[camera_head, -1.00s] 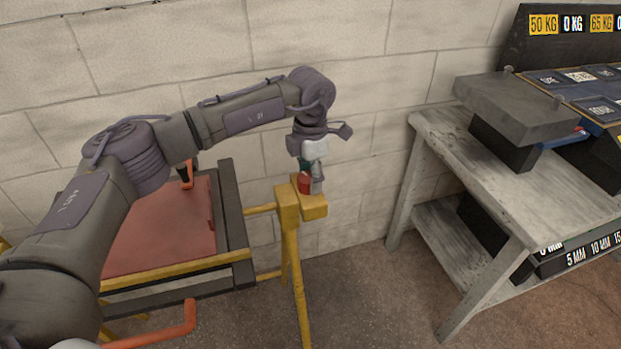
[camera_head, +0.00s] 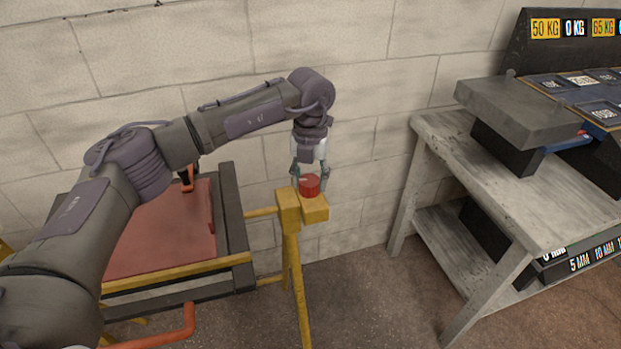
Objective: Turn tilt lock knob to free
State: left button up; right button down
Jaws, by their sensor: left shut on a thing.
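The red tilt lock knob (camera_head: 309,185) sits on top of the yellow block (camera_head: 312,209) at the head of the yellow stand. My left gripper (camera_head: 310,183) points down over the knob from above. Its fingers are on the left and right sides of the knob, shut on it. The knob's front face shows between the fingers; its back is hidden. A small pale mark shows near the knob's top left. My right gripper is not in view.
A tilting frame with a reddish panel (camera_head: 168,232) and dark rails stands left of the yellow stand, with an orange handle (camera_head: 165,328) in front. A grey wooden bench (camera_head: 462,178) with a grey slab (camera_head: 520,105) stands right. A block wall is close behind.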

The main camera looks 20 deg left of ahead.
aim_at(309, 178)
pick_arm(q)
jog(key=shift+a+n, duration=0.1)
jog(key=shift+n, duration=1.2)
jog(key=o, duration=1.2)
jog(key=shift+c, duration=0.2)
notch_tip(309, 178, up, 12)
